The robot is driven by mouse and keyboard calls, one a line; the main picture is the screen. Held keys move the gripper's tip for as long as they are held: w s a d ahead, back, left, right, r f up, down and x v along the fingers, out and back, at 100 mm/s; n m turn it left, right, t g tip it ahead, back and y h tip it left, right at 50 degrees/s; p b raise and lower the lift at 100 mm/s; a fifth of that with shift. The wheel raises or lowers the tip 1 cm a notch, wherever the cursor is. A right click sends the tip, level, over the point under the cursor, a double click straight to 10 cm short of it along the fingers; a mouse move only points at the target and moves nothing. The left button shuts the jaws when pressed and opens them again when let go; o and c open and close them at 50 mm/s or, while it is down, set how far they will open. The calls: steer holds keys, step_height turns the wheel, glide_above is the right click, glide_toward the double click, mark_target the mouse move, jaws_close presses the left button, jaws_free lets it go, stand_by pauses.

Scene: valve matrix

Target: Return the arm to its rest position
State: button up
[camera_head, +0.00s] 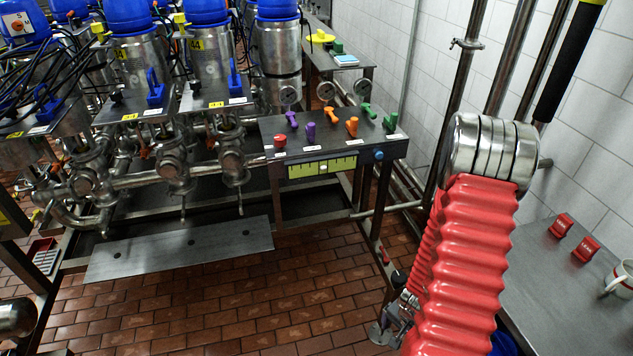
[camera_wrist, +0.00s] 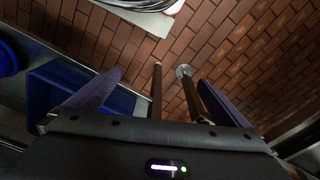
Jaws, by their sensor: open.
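My arm, in a red ribbed sleeve with metal rings at its top, rises in the right foreground of the head view. My gripper (camera_wrist: 160,76) shows in the wrist view, with its two dark fingers spread wide apart. Nothing is held between them. Below and beyond the fingers are thin metal legs (camera_wrist: 192,98), one ending in a round foot, and the brick floor. I cannot make out the gripper clearly in the head view.
A valve stand (camera_head: 325,142) with colored handles is left of my arm. A grey table (camera_head: 566,285) with red blocks (camera_head: 561,226) and a mug (camera_head: 622,279) is at the right. A blue crate (camera_wrist: 42,88) lies left of the fingers. Brick floor (camera_head: 290,305) is open in front.

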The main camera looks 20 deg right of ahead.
steer(key=w+a+r+n+y, duration=0.1)
steer(key=w+a+r+n, duration=0.3)
steer(key=r, duration=0.5)
steer(key=w+a+r+n+y, duration=0.1)
steer(key=a+r+n, duration=0.1)
steer(key=a+r, duration=0.55)
steer(key=s+a+r+n+t, duration=0.1)
steer(key=a+r+n, duration=0.1)
steer(key=r, duration=0.7)
steer(key=s+a+r+n+t, duration=0.1)
steer(key=a+r+n+t, duration=0.1)
steer(key=a+r, duration=0.3)
steer(key=a+r+n+t, duration=0.2)
steer(key=a+r+n, duration=0.2)
steer(key=r, duration=1)
steer(key=shift+s+a+h, duration=0.2)
steer(key=shift+s+h, duration=0.2)
